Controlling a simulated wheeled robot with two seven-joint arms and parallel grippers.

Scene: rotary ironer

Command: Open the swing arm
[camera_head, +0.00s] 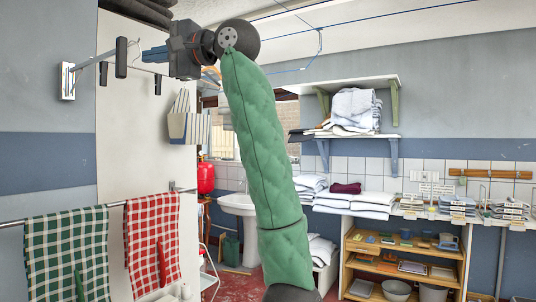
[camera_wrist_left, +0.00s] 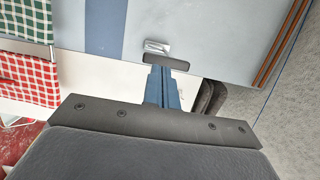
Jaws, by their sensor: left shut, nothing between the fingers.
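A white wall bracket (camera_head: 67,80) is on the grey wall at the upper left of the head view. A thin metal arm (camera_head: 90,62) reaches out from it, with dark upright pads (camera_head: 121,57) near it. My left gripper (camera_head: 146,54), with blue fingers, is shut and empty just right of these pads. In the left wrist view the shut fingers (camera_wrist_left: 162,80) point at a dark bar (camera_wrist_left: 165,62), with the bracket (camera_wrist_left: 157,46) behind it. I cannot tell whether the fingertips touch the bar. My right gripper is out of view.
A lower rail holds a green checked towel (camera_head: 66,255) and a red checked towel (camera_head: 152,240). A white panel (camera_head: 115,130) stands behind. Shelves with folded linen (camera_head: 355,108), a sink (camera_head: 240,205) and a wooden rack (camera_head: 400,265) are farther right.

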